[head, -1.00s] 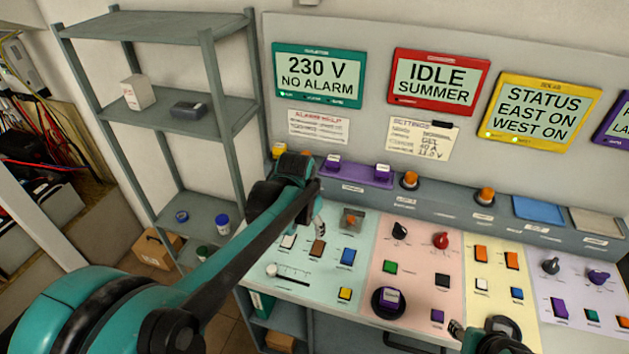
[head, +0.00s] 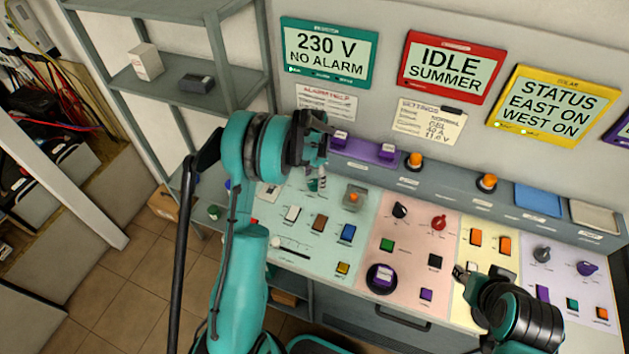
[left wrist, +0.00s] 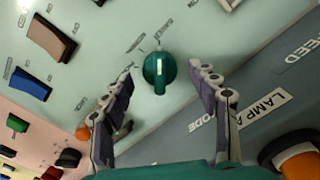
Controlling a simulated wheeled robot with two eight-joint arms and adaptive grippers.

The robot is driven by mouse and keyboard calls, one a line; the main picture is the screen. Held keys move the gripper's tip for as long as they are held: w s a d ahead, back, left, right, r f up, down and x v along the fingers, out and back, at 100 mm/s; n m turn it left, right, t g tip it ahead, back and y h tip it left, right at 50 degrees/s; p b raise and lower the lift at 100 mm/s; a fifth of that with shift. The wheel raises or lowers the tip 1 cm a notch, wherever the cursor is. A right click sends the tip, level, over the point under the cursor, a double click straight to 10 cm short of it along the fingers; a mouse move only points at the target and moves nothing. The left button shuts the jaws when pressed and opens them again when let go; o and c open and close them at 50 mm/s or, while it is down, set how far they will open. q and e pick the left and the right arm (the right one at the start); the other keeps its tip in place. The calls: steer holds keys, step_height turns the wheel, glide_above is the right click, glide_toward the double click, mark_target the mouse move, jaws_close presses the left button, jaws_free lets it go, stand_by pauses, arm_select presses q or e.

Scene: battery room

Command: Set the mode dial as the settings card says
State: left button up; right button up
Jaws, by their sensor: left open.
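The teal mode dial (left wrist: 156,72) with a white pointer mark shows in the left wrist view, on the pale green panel section. Its mark points roughly up in that picture, and its position labels are too small to read. My left gripper (left wrist: 163,70) is open, with one finger on each side of the dial; I cannot tell whether they touch it.
My right gripper (head: 466,276) is over the yellow section at the lower right. A black knob (head: 400,210) and a red knob (head: 438,223) stand on the pink section. An orange button (left wrist: 298,160) is near the left gripper. Metal shelves (head: 180,95) stand at the left.

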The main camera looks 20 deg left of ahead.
arm_select(q)
steer(key=shift+f, duration=0.95)
steer(key=c, duration=1.2)
steer(key=shift+o, duration=0.2)
